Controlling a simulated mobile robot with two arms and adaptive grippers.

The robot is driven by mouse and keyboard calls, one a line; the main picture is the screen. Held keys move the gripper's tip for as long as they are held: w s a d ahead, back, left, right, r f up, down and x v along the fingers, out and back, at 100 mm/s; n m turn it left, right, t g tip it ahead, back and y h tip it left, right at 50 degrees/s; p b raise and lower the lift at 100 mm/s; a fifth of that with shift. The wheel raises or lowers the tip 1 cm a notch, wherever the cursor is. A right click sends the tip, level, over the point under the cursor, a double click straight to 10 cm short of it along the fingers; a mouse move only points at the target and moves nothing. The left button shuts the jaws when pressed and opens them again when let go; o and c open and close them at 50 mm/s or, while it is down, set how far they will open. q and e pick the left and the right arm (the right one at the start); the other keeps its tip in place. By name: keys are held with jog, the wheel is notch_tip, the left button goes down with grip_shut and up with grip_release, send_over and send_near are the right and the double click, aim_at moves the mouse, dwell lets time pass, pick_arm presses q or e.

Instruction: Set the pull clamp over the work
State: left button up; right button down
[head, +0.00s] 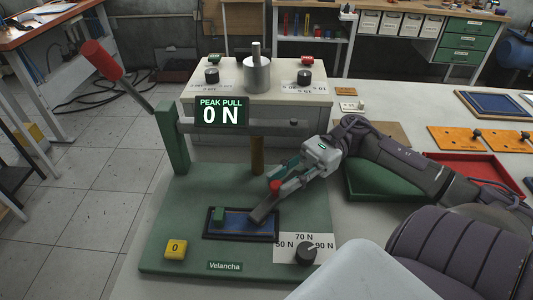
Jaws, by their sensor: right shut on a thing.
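My right gripper (281,189) reaches in from the right over the green fixture base and is shut on the pull clamp. The clamp shows as a grey bar (262,210) slanting down to the left, with a red part (275,186) at the fingertips; the fingers hide some of it. Its lower end is over the right half of the work, a blue piece (250,224) in a dark-framed tray (228,237). I cannot tell whether it touches the work. My left gripper is not in view.
A display (221,111) reads "PEAK PULL 0 N". A red-handled lever (103,60) rises at left from a green post (172,138). A dial (306,253) and yellow "0" block (175,249) sit on the base. Red (482,169) and green trays (385,190) lie right.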

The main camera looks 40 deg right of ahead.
dwell(0.3)
jog(key=c, duration=1)
grip_release()
jog(key=shift+s+d, duration=0.1)
jog(key=d, duration=1.2)
